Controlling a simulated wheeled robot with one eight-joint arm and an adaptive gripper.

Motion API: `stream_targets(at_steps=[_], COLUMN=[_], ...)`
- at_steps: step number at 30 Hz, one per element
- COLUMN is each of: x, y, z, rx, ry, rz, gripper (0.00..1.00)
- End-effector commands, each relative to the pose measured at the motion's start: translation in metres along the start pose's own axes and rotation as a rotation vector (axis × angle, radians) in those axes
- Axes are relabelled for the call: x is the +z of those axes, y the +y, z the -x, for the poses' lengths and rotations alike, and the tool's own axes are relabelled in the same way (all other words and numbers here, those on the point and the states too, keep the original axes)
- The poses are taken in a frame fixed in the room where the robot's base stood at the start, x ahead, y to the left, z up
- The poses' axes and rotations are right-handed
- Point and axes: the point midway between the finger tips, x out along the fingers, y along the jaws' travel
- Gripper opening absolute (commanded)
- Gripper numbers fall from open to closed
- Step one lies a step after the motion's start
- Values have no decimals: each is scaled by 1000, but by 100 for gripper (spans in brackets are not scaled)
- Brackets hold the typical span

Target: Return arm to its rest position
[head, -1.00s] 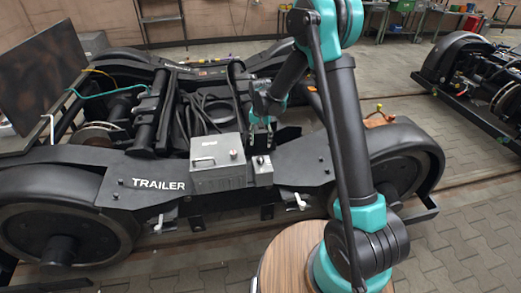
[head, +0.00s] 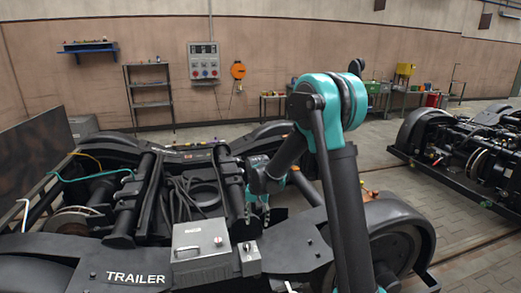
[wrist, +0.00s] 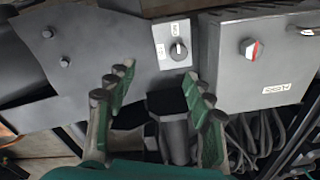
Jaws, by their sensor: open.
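My gripper (head: 257,215) hangs from my teal and black arm, just behind a small grey switch box (head: 248,258) on the trailer bogie (head: 80,268). In the wrist view my gripper (wrist: 156,95) is open, its green and grey fingers spread with nothing held between them. Beyond the fingertips the small switch box (wrist: 173,45) shows its dark rotary knob. The larger grey box (head: 200,245) with a handle stands beside it; it also shows in the wrist view (wrist: 262,60) with a red and white knob. Any contact between fingers and bogie cannot be told.
Dark beams and hoses (head: 180,195) of the bogie surround the gripper. A rusty dark panel (head: 38,160) stands at the left. Another bogie (head: 470,150) is at the right. A shelf (head: 150,95) and a wall control panel (head: 203,60) stand behind, with paved floor (head: 400,195) between.

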Motion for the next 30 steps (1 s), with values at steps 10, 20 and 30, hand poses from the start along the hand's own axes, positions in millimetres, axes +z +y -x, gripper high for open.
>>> stream_targets(at_steps=[10, 20, 30], x=[64, 146, 218], y=[109, 188, 234], z=[53, 66, 52], rx=[-33, -32, -9], ry=[110, 221, 313], rz=[33, 71, 105], gripper=[53, 53, 53])
